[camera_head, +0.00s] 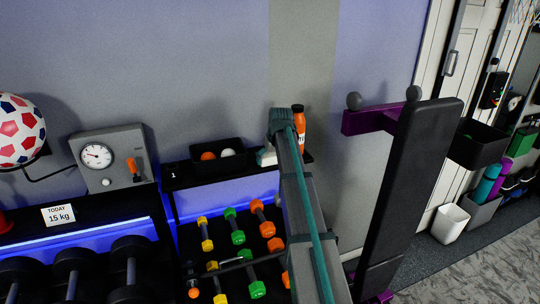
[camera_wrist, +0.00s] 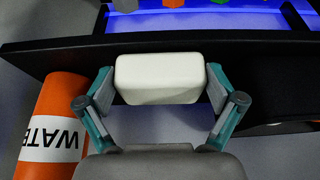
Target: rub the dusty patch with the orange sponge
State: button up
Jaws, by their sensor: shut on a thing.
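My gripper (camera_wrist: 158,92) is shut on a cream-white block (camera_wrist: 158,78) with rounded edges, one finger against each end. The block looks held at the black shelf's edge; I cannot tell whether it touches the shelf. In the head view a pale bit of the block (camera_head: 266,157) shows beside my arm, which hides the rest. I see no thing that is clearly an orange sponge. An orange rounded thing (camera_head: 208,156) and a white one (camera_head: 227,153) sit in a black tray (camera_head: 218,168). I cannot make out a dusty patch.
An orange water bottle (camera_wrist: 55,120) stands close beside my gripper; its top also shows in the head view (camera_head: 299,120). The black shelf (camera_head: 185,184) runs above coloured dumbbells (camera_head: 238,237). A grey gauge box (camera_head: 112,158) is left, a black padded bench (camera_head: 412,180) right.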

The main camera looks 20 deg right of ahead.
jog(key=shift+s+a, duration=0.1)
jog(key=shift+s, duration=0.5)
jog(key=shift+w+d+b, duration=0.1)
jog(key=shift+w+d, duration=0.05)
jog(key=shift+w, duration=1.55)
jog(key=shift+w+d+b, duration=0.1)
jog(key=shift+w+d, duration=0.1)
jog(key=shift+w, duration=1.55)
jog(key=shift+w+d+b, duration=0.1)
jog(key=shift+w+d, duration=0.05)
jog(key=shift+w, duration=1.55)
notch_tip(320, 180, up, 2)
jog(key=shift+w+r+p, duration=0.1)
jog(key=shift+w+p, duration=0.05)
jog(key=shift+p, duration=0.2)
jog(key=shift+r+p, duration=0.3)
jog(key=shift+r, duration=0.45)
jog(key=shift+r+p, duration=0.8)
jog(key=shift+r, duration=1.4)
jog(key=shift+a, duration=0.1)
